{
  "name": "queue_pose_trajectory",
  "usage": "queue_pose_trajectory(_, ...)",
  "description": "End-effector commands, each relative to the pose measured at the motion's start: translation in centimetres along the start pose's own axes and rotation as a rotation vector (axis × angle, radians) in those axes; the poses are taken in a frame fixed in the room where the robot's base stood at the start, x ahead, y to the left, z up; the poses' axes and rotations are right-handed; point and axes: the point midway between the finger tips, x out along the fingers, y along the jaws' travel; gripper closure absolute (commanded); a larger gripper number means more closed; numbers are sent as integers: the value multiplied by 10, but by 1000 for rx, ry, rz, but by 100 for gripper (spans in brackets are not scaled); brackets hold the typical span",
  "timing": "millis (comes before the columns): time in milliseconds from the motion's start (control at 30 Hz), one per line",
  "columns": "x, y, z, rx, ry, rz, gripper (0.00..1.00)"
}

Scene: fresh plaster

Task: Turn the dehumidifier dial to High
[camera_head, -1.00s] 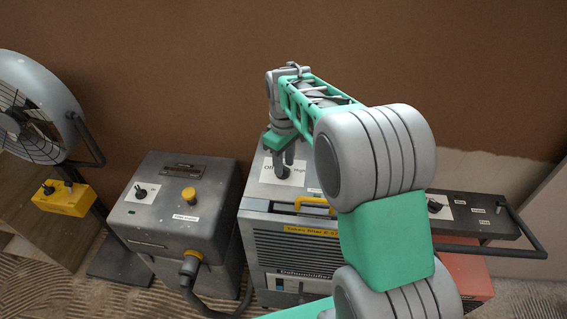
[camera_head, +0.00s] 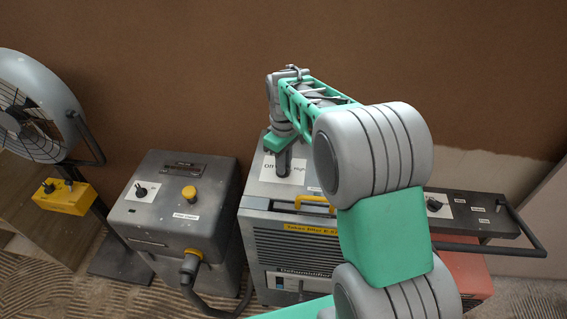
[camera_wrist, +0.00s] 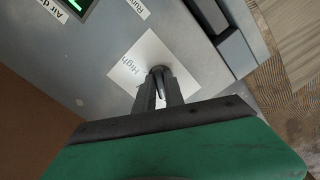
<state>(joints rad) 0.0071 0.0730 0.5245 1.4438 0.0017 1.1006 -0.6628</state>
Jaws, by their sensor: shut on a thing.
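The dehumidifier (camera_head: 300,254) is a grey box with a louvred front and a yellow handle. On its top is a white dial label (camera_head: 298,168) reading "Off" at left and "High" at right; the label also shows in the wrist view (camera_wrist: 178,56). My gripper (camera_head: 284,172) points down onto the label, its fingers shut on the dial (camera_wrist: 158,71). In the wrist view the dial is a small dark knob between the fingertips (camera_wrist: 160,84), mostly hidden. I cannot tell which mark its pointer faces.
A grey box (camera_head: 150,222) with a dial and yellow button stands left of the dehumidifier. Further left are a fan (camera_head: 30,115) and a yellow switch box (camera_head: 64,197). A dark-topped unit with a bar handle (camera_head: 475,212) stands right. A brown wall is close behind.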

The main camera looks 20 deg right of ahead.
Motion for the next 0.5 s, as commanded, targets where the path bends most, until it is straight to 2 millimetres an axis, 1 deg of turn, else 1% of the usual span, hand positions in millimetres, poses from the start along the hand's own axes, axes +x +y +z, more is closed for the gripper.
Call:
queue_pose_trajectory(300,0,0,0,10,0,0,100)
queue_pose_trajectory(500,-1,0,0,66,1,0,100)
